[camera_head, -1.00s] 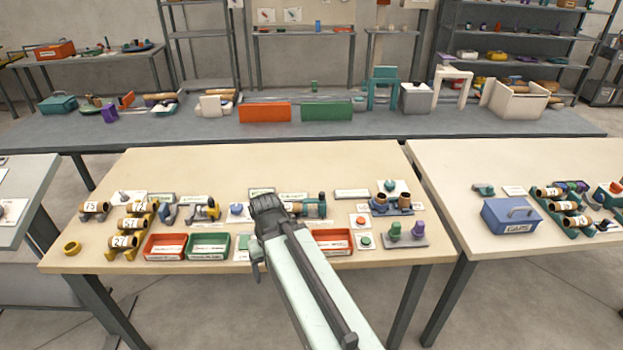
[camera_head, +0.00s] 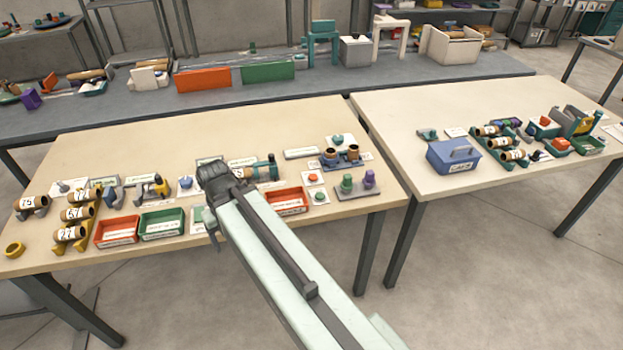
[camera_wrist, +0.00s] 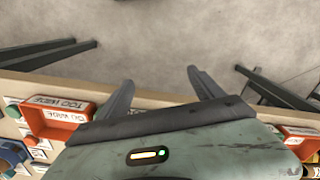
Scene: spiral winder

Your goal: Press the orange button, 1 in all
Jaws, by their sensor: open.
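An orange-red button (camera_head: 313,178) sits on a small white plate near the right end of the middle table. It also shows at the left edge of the wrist view (camera_wrist: 30,141). A green button (camera_head: 320,197) is just in front of it. My gripper (camera_head: 211,226) is left of the orange button, apart from it, around the front row of trays. In the wrist view its two fingers (camera_wrist: 162,88) are spread with nothing between them. In the head view the arm hides part of the table between the gripper and the right red tray.
A red tray (camera_head: 290,210) lies between my arm and the button. Red (camera_head: 116,241) and green trays lie left of the gripper. Another table (camera_head: 440,108) stands right.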

